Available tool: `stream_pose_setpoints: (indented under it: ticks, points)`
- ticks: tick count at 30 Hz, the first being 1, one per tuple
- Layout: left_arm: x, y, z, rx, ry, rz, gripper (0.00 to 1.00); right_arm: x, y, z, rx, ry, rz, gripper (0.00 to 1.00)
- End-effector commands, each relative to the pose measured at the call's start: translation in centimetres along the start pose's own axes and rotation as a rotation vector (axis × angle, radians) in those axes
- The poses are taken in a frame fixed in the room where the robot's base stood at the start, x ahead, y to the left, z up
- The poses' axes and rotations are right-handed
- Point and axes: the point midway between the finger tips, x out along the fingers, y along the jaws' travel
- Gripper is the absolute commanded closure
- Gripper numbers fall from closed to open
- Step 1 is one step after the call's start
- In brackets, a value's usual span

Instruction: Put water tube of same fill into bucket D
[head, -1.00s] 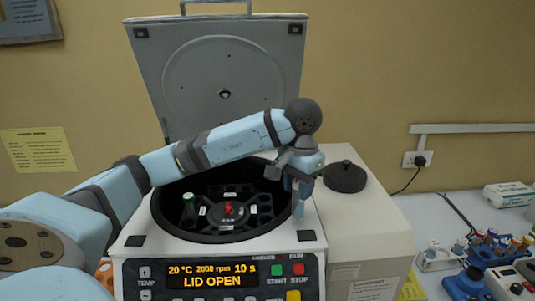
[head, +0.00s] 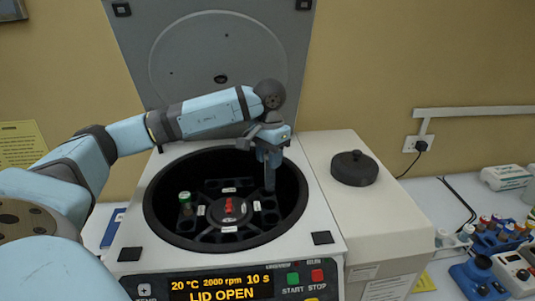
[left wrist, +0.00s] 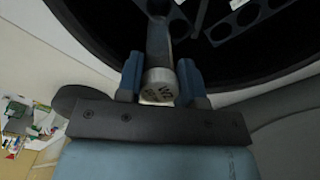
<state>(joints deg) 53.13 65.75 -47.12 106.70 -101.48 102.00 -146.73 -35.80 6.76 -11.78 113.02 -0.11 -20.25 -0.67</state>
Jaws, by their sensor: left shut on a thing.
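My left gripper (head: 268,150) is shut on a tube with a grey cap. The tube (head: 270,178) hangs upright over the right part of the open centrifuge bowl (head: 160,225). In the left wrist view, the tube's marked cap (left wrist: 160,86) sits between the two blue fingers; its marking is hard to read. The rotor (head: 205,220) has several buckets around a red hub (head: 228,206). A green-capped tube (head: 185,201) stands in a left bucket. Bucket letters are too small to read, so I cannot tell which is D. My right gripper is not in view.
The centrifuge lid (head: 215,50) stands open behind the bowl. The front panel (head: 220,287) reads LID OPEN. A black round lid (head: 354,167) lies on the white unit at right. Racked tubes (head: 490,232) and a blue device (head: 478,280) are on the right bench.

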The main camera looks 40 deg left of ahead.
Motion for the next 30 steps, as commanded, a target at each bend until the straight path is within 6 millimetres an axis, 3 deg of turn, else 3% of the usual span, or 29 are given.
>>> stream_pose_setpoints:
  ticks: [30]
  points:
    - [9.9, 0.0, 0.1, 0.000, -0.001, 0.000, 0.92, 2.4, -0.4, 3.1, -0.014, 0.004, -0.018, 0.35]
